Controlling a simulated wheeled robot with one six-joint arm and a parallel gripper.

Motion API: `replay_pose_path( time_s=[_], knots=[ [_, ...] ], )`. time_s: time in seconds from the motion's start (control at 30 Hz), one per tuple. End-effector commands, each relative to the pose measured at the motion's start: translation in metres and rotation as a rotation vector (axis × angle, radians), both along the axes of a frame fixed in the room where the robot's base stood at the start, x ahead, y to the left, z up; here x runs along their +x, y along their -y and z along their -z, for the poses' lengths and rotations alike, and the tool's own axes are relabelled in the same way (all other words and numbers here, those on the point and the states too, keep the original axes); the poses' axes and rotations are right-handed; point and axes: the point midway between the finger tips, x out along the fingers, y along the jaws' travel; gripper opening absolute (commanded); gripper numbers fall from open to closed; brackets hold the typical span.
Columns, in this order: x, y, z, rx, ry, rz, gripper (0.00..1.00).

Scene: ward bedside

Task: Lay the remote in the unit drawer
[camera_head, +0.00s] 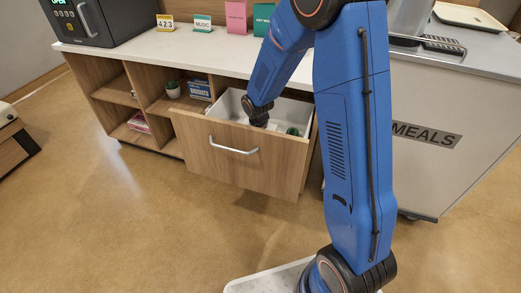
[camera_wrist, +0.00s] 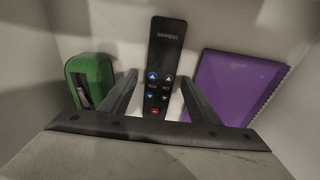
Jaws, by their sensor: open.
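The unit drawer (camera_head: 232,160) is pulled open, with a wooden front, a metal handle and a pale inside. My gripper (camera_head: 258,120) reaches down into it. In the wrist view the black remote (camera_wrist: 166,58) lies in the drawer, long side pointing away from me, with blue and red buttons. My gripper's fingers (camera_wrist: 158,95) are open, one on each side of the remote, with gaps between. The remote's near end is partly hidden by the gripper body. The head view does not show the remote clearly.
Inside the drawer, a green object (camera_wrist: 90,78) lies left of the remote and a purple notebook (camera_wrist: 235,85) lies right. The drawer walls are close around. A grey cart marked MEALS (camera_head: 440,130) stands to the right of the unit. Open shelves (camera_head: 118,92) are at left.

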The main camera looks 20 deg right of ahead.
Motion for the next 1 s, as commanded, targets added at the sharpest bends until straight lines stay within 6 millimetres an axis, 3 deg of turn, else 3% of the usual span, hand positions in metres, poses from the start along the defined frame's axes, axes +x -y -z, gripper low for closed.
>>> replay_pose_path(
  time_s=[0.17,0.7,1.0],
  knots=[
    [-0.001,-0.001,-0.019,0.001,0.003,0.001,0.56],
    [-0.010,-0.008,-0.107,0.001,0.003,0.001,0.56],
    [-0.012,-0.008,-0.119,0.000,0.000,0.000,0.56]
  ],
)
